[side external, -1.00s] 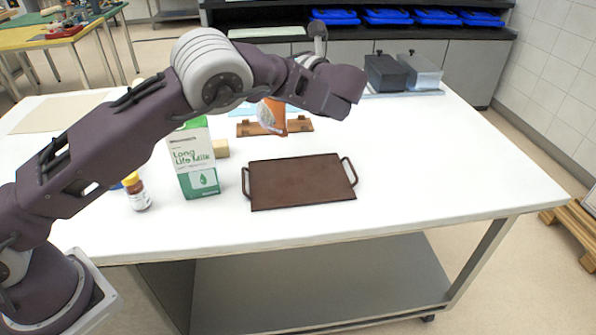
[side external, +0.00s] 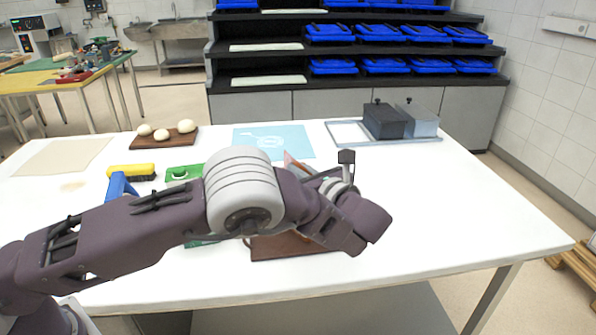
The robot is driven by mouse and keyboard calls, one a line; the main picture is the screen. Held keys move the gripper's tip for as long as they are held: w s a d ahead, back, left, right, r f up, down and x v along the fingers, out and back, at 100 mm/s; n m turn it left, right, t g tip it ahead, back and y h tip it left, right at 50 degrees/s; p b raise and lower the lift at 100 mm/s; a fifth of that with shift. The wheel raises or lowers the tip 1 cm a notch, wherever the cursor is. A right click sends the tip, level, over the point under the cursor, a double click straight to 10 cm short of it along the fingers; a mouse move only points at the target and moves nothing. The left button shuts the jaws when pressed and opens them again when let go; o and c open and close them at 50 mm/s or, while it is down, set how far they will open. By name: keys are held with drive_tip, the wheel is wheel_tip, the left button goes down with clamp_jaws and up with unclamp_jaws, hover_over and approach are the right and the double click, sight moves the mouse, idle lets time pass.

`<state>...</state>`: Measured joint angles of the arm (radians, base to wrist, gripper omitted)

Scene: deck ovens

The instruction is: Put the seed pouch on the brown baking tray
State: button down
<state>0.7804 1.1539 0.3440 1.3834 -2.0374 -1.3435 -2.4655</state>
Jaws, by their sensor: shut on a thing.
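The brown baking tray (side external: 290,252) lies flat on the white table, mostly hidden behind my arm; a strip of its near edge shows. A small pale orange sliver (side external: 290,159) shows above my arm, just left of my wrist. It looks like the top of the seed pouch, tilted, but most of it is hidden. My wrist is over the right part of the tray in the picture. My gripper's fingers are hidden behind my wrist, so I cannot see how they hold the pouch or how high it hangs.
The milk carton's green top (side external: 183,173) shows left of my arm. Behind are a board (side external: 150,139) with dough balls, a blue mat (side external: 300,140) and a dark tin (side external: 384,121). The table's right side is clear.

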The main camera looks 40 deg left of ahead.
drive_tip(key=c, duration=1.6)
unclamp_jaws()
drive_tip(key=shift+d+r, duration=0.1)
drive_tip(key=v, duration=1.1)
drive_tip(key=shift+s+d, duration=0.25)
drive_tip(key=shift+d, duration=0.1)
drive_tip(key=shift+r, duration=0.1)
